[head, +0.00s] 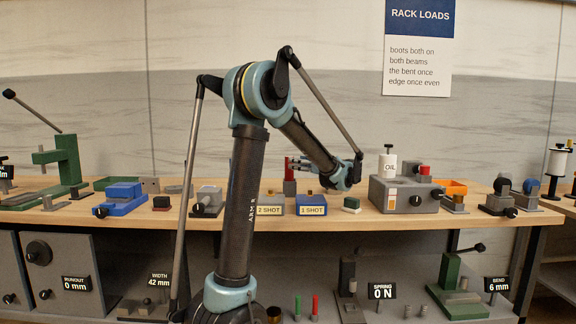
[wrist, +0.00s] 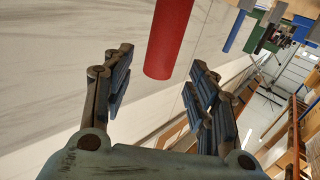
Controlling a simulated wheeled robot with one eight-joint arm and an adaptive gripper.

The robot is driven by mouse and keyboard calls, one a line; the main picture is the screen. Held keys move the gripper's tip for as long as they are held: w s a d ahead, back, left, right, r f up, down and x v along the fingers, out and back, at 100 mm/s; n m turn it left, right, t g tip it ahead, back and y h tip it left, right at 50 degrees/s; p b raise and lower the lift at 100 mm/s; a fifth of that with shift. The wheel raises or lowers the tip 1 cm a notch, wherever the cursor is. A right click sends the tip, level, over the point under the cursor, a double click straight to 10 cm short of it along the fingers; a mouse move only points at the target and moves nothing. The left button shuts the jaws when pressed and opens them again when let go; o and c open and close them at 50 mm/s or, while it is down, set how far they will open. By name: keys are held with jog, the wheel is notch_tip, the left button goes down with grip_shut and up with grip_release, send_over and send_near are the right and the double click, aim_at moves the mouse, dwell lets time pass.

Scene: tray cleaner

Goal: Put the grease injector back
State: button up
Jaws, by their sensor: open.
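My gripper (head: 296,164) is above the middle of the workbench, its fingers pointing left. In the wrist view my gripper (wrist: 160,98) is open, with its blue-grey padded fingers spread apart. A red cylinder (wrist: 168,40) lies in line with the gap between them and touches neither. In the head view a small upright red-topped piece (head: 290,187) shows at the fingertips; it may be this same cylinder. I cannot tell for certain whether it is the grease injector. Yellow-lit labels "2 SHOT" (head: 269,210) and "1 SHOT" (head: 312,210) stand at the bench front below it.
To the right stand a grey box (head: 385,195) with a knob, an OIL bottle (head: 388,166) and an orange bin (head: 454,188). A blue vise (head: 121,198) and a green press (head: 66,160) are at left.

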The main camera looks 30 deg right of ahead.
jog(key=shift+v, duration=2.8)
